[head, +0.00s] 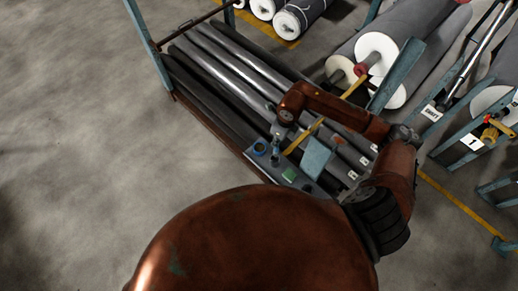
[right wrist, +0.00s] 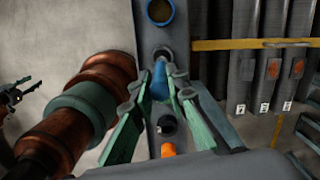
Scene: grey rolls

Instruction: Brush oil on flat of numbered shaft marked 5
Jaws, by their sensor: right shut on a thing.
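My right gripper (head: 276,150) is over the narrow grey tray (right wrist: 147,42) beside the shafts. In the right wrist view its fingers (right wrist: 160,92) are shut on a blue-handled tool (right wrist: 160,76), probably the brush; its lower end is hard to make out. A cup with a blue rim and amber inside (right wrist: 160,11) sits at one end of the tray; it also shows in the head view (head: 259,147). Dark shafts (right wrist: 265,30) carry small white labels (right wrist: 265,107), too small to read, and rusty patches (right wrist: 273,68). My left gripper (right wrist: 22,93) appears open, far from the tray.
A yellow bar (head: 303,137) crosses the shafts. Blue rack posts (head: 150,45) stand around them. Large grey rolls (head: 410,45) lie at the back right. The floor at left is clear.

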